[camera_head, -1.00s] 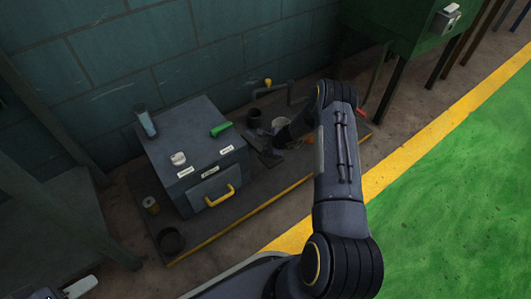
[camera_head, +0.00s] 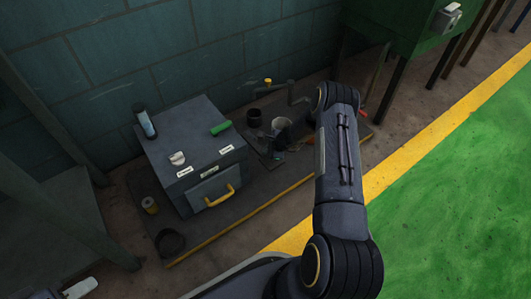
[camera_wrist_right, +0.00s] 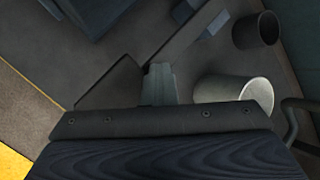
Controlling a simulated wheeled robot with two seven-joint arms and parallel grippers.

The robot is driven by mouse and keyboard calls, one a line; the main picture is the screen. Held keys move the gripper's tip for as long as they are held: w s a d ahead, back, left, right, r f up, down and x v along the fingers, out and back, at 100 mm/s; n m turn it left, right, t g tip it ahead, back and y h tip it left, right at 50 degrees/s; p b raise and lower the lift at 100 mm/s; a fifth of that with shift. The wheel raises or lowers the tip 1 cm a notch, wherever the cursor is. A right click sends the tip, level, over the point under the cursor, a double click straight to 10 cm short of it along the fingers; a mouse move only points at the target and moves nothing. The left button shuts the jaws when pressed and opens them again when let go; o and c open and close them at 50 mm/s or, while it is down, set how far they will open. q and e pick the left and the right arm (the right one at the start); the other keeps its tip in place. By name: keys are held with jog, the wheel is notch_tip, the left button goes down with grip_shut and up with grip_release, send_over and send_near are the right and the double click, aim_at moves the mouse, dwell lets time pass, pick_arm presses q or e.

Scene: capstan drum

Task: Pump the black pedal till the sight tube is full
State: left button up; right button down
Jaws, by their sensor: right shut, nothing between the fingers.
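The black pedal (camera_head: 266,156) is a dark plate on a lever beside the grey box, low on the dark base. In the right wrist view the pedal plate (camera_wrist_right: 108,82) lies left of the finger. My right gripper (camera_wrist_right: 160,82) is shut and empty, over or beside the pedal; contact cannot be told. In the head view my forearm largely hides it. The sight tube (camera_head: 147,124) stands upright at the box's back left corner, pale blue below a dark cap; its exact level is too small to read. A grey fragment at the lower left (camera_head: 80,288) may be my left gripper.
The grey box (camera_head: 194,150) has a yellow handle (camera_head: 220,196), a green grip (camera_head: 221,128) and white labels. A pale cup (camera_wrist_right: 235,91) and a dark cup (camera_wrist_right: 255,30) stand near my right gripper. A pipe with a yellow knob (camera_head: 268,82) is behind. Green floor is clear at right.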

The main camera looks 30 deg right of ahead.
jog(key=shift+s+f+b, duration=0.2)
jog(key=shift+f+b, duration=0.35)
jog(key=shift+f, duration=0.15)
jog(key=shift+s+d+f, duration=0.1)
jog(key=shift+s+f, duration=0.2)
jog(key=shift+f, duration=0.5)
jog(key=shift+s+d+f, duration=0.1)
jog(key=shift+s+f, duration=0.15)
jog(key=shift+f, duration=0.55)
dwell(1.4)
jog(key=shift+r, duration=0.1)
jog(key=shift+w+r+p, duration=0.15)
jog(key=shift+r+p, duration=0.5)
jog(key=shift+r, duration=0.35)
jog(key=shift+w+r+p, duration=0.2)
jog(key=shift+r+p, duration=0.5)
jog(key=shift+r, duration=0.3)
jog(key=shift+w+r+p, duration=0.15)
jog(key=shift+r+p, duration=0.5)
jog(key=shift+r, duration=0.35)
jog(key=shift+w+r, duration=0.15)
jog(key=shift+r, duration=0.05)
jog(key=shift+a, duration=0.1)
jog(key=shift+w, duration=0.1)
